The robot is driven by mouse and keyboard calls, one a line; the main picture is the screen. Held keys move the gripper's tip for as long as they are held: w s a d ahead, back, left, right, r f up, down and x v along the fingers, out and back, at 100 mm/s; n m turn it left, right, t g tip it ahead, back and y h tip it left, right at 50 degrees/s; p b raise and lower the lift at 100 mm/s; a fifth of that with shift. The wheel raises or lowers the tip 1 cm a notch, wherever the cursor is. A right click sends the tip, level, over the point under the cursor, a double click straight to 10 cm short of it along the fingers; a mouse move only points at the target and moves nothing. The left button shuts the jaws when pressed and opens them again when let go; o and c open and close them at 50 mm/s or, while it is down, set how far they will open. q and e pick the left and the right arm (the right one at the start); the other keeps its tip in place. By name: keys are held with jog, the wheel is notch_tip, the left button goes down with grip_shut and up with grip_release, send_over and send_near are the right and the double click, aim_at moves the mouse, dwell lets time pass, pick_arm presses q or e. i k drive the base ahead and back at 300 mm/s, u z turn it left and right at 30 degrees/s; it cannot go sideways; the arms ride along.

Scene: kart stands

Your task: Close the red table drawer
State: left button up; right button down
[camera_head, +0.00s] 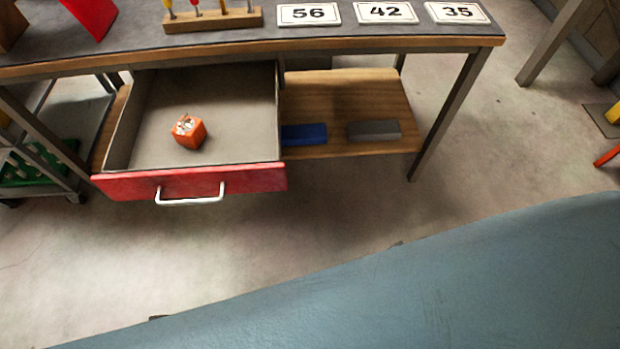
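The red table drawer (240,180) is pulled far out from under the table, at the left of the head view. Its front is red with a silver bar handle (190,199). Inside the grey drawer lies a small orange cube-shaped object (189,132) with a white and dark marking on top. Neither of my grippers is in the picture, and nothing touches the drawer handle.
The grey-topped table (370,32) carries number cards, a wooden tool rack (212,20) and a red object. A wooden lower shelf (350,85) holds a blue block (304,135) and a grey block. A large blue surface (450,290) fills the lower right. Bare floor lies before the drawer.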

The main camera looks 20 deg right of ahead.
aim_at(238, 103)
jog(key=z, duration=1.6)
jog(key=k, duration=0.9)
jog(key=u, duration=1.2)
jog(key=i, duration=0.5)
jog(key=z, duration=0.05)
